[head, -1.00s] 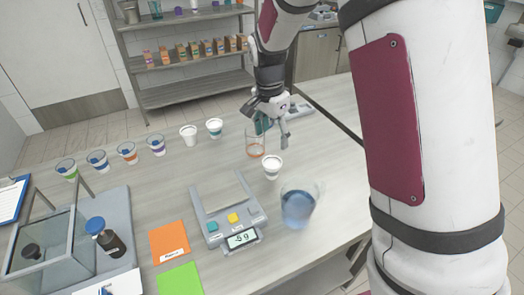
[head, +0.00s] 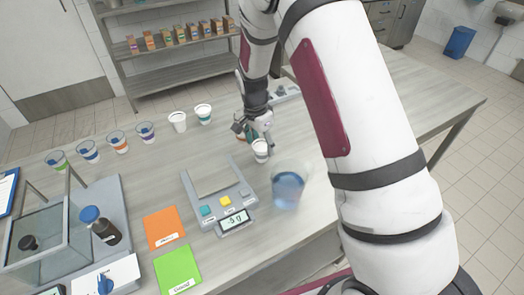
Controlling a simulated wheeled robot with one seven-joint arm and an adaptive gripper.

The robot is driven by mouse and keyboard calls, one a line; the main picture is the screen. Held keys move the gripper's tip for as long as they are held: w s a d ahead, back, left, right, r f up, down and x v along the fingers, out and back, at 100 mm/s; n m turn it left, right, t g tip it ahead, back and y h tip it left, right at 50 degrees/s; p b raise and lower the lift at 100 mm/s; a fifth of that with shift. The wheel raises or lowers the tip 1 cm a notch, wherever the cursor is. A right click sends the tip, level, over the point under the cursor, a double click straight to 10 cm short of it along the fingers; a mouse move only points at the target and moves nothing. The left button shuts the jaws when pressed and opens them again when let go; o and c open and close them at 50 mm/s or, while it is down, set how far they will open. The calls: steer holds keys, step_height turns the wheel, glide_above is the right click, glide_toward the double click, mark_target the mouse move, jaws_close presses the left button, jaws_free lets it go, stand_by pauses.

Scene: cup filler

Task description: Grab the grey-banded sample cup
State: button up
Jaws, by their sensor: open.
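A white cup (head: 261,152) stands on the table between the scale and my arm; its band is too small to make out clearly, so I cannot tell whether it is grey. My gripper (head: 255,136) is open, pointing down just behind and above this cup, and partly covers its far rim. I cannot tell whether a finger touches it. Another white cup (head: 178,122) stands farther back, its band also unclear, beside a teal-banded cup (head: 204,114). A clear orange-banded cup is mostly hidden behind my gripper.
A beaker of blue liquid (head: 288,190) stands close in front of the white cup. A scale (head: 219,192) is left of it. Several colour-banded cups (head: 117,142) line the left back. Orange (head: 163,227) and green cards (head: 178,269) lie in front. The right tabletop (head: 430,98) is clear.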

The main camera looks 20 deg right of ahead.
mark_target(261, 145)
steer(key=shift+d+f+p, duration=0.15)
steer(key=shift+f+p, duration=0.15)
steer(key=shift+f, duration=1.65)
steer(key=shift+c, duration=0.6)
steer(key=c, duration=1)
steer(key=shift+c, duration=0.2)
